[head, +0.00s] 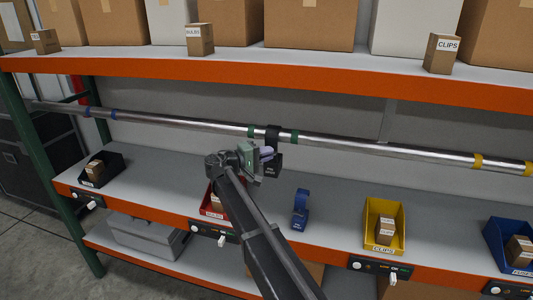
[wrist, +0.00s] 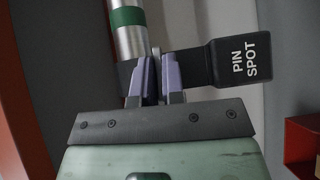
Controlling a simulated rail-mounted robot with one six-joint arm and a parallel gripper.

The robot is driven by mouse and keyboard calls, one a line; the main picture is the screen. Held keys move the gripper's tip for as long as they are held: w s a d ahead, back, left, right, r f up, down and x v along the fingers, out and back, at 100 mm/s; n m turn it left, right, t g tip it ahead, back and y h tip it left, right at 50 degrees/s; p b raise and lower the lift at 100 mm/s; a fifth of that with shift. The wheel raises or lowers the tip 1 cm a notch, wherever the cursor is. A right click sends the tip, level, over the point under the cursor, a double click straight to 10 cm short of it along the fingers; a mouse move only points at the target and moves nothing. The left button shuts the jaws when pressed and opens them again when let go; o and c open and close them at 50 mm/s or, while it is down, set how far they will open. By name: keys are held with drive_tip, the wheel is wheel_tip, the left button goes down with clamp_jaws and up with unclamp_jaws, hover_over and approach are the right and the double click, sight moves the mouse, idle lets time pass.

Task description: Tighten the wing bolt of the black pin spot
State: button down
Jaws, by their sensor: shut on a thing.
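The black pin spot (head: 272,167) hangs by its dark clamp (head: 273,132) from the silver pipe, between two green bands. In the wrist view the pin spot (wrist: 238,62) shows its white "PIN SPOT" lettering, to the right of the fingers. My gripper (head: 265,153) is at the clamp, in front of the pipe. Its purple fingers (wrist: 158,78) are shut on a small part at the clamp, taken to be the wing bolt (wrist: 155,50). Only a thin grey piece of it shows between the fingers; the rest is hidden.
The pipe (head: 360,148) runs between an upper shelf (head: 330,78) with boxes and a lower shelf (head: 335,225).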

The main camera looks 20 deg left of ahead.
drive_tip(key=m+g+y+p, duration=0.1)
drive_tip(key=p, duration=0.1)
drive_tip(key=r+m+y+p, duration=0.1)
drive_tip(key=p, duration=0.2)
drive_tip(key=shift+m+g, duration=0.3)
drive_tip(key=shift+g, duration=0.1)
drive_tip(key=m+g+y+p, duration=0.1)
drive_tip(key=y+p, duration=0.1)
drive_tip(key=m+y+p, duration=0.2)
drive_tip(key=p, duration=0.1)
drive_tip(key=shift+d+g+y, duration=0.2)
drive_tip(key=shift+g+y, duration=0.2)
drive_tip(key=m+y+p, duration=0.1)
drive_tip(key=y, duration=0.1)
drive_tip(key=shift+d+f+m+y, duration=0.1)
drive_tip(key=shift+m+y, duration=0.2)
drive_tip(key=shift+f+m+g+y+p, duration=0.1)
drive_tip(key=shift+m+g+y+p, duration=0.5)
drive_tip(key=shift+y, duration=0.7)
drive_tip(key=c, duration=1.3)
unclamp_jaws()
drive_tip(key=shift+o, duration=0.2)
